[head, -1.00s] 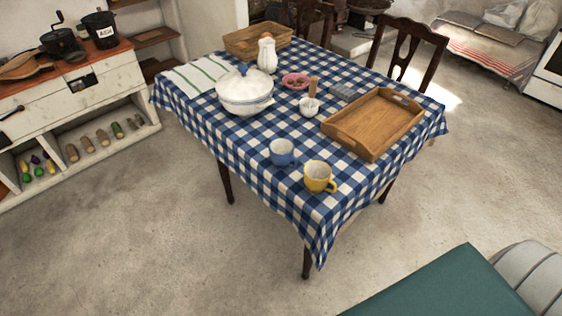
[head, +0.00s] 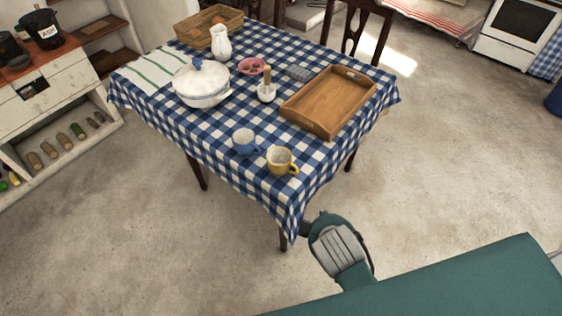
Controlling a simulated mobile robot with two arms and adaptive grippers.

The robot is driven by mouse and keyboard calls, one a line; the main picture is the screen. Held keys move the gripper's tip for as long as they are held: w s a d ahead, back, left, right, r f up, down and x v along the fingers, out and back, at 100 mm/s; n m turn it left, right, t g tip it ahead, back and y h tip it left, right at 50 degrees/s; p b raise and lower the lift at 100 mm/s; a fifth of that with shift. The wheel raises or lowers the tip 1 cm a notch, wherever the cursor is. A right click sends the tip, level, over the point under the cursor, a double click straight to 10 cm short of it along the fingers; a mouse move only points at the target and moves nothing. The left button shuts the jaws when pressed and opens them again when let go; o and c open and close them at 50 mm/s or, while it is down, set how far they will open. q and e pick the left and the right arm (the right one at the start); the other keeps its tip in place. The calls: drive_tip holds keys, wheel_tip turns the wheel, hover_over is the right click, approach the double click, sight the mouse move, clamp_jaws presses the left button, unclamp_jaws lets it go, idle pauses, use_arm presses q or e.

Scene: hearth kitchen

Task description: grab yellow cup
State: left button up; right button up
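The yellow cup (head: 281,160) stands upright near the front corner of the table in the head view, with its handle toward the right. A blue cup (head: 245,142) stands close beside it on the left. Both are on the blue and white checked cloth (head: 222,133). A grey and teal part of my arm shows below the front corner of the table, well apart from the yellow cup. Neither of my grippers can be made out.
A wooden tray (head: 332,104) lies right of the cups. A white lidded tureen (head: 201,86), a white mortar (head: 266,94), a pink bowl (head: 251,66), a white jug (head: 220,43) and a basket (head: 192,33) stand behind. Open floor (head: 452,160) lies to the right.

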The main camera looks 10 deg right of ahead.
drive_tip(key=w+a+r+n+t+h, duration=0.1)
drive_tip(key=w+a+r+n+t, duration=0.15)
drive_tip(key=w, duration=0.35)
drive_tip(key=w+a+r+n+t+h, duration=0.1)
drive_tip(key=w+a+r+n+t, duration=0.15)
drive_tip(key=w, duration=0.35)
approach(293, 165)
drive_tip(key=w+d, duration=0.2)
drive_tip(key=shift+n, duration=0.4)
drive_tip(key=shift+w+d+f+p, duration=0.2)
drive_tip(key=shift+w+f+p, duration=0.3)
drive_tip(key=shift+w+f, duration=0.6)
drive_tip(key=shift+w+d+f+p, duration=0.2)
drive_tip(key=shift+w+f+p, duration=0.3)
drive_tip(key=shift+w+f, duration=0.55)
use_arm(q)
drive_tip(key=shift+w+a+r, duration=0.1)
drive_tip(key=shift+w+r, duration=0.1)
drive_tip(key=shift+r, duration=0.35)
drive_tip(key=shift+w+r, duration=0.2)
drive_tip(key=shift+r, duration=0.35)
use_arm(e)
drive_tip(key=shift+w+r, duration=0.1)
drive_tip(key=shift+r, duration=0.05)
clamp_jaws()
